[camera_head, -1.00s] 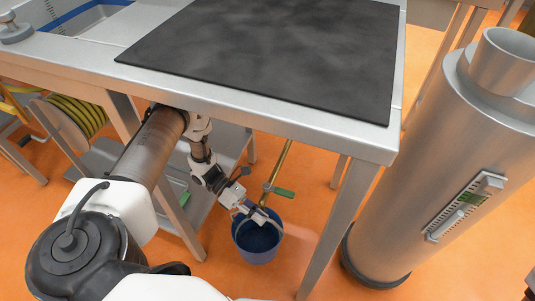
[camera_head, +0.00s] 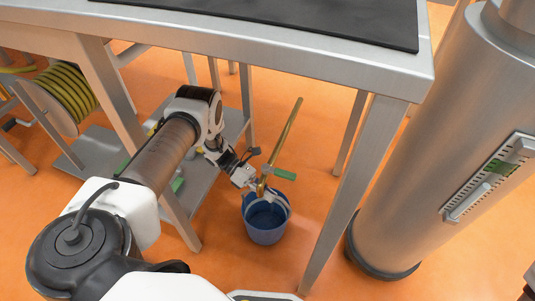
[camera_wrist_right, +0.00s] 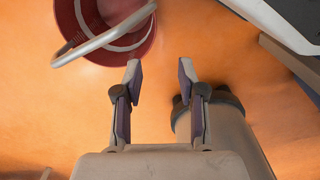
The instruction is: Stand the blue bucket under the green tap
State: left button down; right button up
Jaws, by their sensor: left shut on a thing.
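The blue bucket (camera_head: 265,228) is upright below the workbench in the head view. The tap, with a brass pipe (camera_head: 286,133) and a green lever (camera_head: 285,174), comes down in front of the bucket's far rim, so its lower end overlaps the bucket's opening. My left gripper (camera_head: 257,188) is shut on the bucket's handle, right beside the tap. I cannot tell whether the bucket touches the floor. My right gripper (camera_wrist_right: 159,72) is open and empty in the right wrist view.
A steel workbench (camera_head: 300,62) stands over the arm, with a leg (camera_head: 355,190) right of the bucket. A large metal cylinder (camera_head: 430,170) stands further right. A hose reel (camera_head: 62,98) is at left. A red bucket (camera_wrist_right: 138,50) shows in the right wrist view.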

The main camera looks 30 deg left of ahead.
pick_arm(q)
jog(key=shift+s+f, duration=0.1)
jog(key=shift+f, duration=0.65)
jog(key=shift+r, duration=0.15)
pick_arm(e)
jog(key=shift+f, duration=0.45)
pick_arm(q)
jog(key=c, duration=1.2)
grip_release()
jog(key=p+v, duration=0.1)
jog(key=v, duration=0.6)
jog(key=shift+a+p, duration=0.2)
jog(key=shift+p, duration=0.1)
pick_arm(e)
jog(key=shift+r, duration=0.75)
